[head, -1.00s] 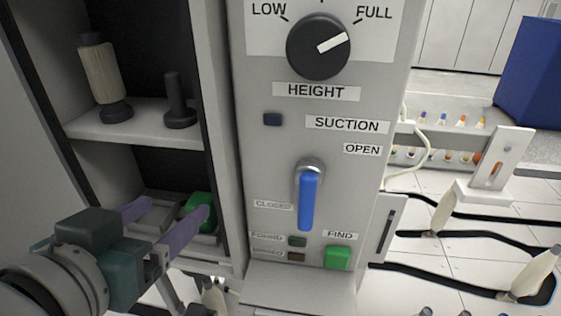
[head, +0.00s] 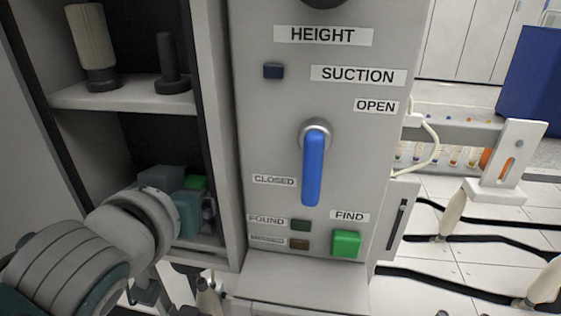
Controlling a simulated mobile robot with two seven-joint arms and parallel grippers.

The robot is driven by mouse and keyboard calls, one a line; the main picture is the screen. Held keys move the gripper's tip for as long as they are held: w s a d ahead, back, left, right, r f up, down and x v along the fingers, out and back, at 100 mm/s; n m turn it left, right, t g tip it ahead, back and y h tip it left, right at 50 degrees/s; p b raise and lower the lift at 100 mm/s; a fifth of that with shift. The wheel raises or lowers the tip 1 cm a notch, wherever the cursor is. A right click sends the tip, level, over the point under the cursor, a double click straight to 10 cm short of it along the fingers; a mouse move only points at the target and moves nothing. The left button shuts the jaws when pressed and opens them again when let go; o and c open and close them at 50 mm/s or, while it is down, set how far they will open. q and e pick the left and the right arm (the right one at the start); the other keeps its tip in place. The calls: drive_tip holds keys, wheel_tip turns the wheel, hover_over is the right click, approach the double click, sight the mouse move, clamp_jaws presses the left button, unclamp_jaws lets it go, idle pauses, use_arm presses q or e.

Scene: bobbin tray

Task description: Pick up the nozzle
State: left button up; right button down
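A small green thing (head: 196,182), possibly the nozzle, shows in the lower compartment of the open cabinet. Only a patch of it is visible past my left gripper, so its shape and how it lies are hidden. My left gripper (head: 190,203) reaches into that compartment from the lower left, right in front of the green thing. Its fingers are hidden behind its own body and wrist, so I cannot see whether they are open or touch anything. My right gripper is not in view.
A beige bobbin (head: 90,40) and a dark peg (head: 169,68) stand on the upper shelf (head: 125,96). The cabinet's side wall borders the panel with the blue lever (head: 313,170) and green FIND button (head: 345,243). Tiled floor with black tracks lies right.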

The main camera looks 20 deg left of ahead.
use_arm(q)
clamp_jaws()
idle(0.7)
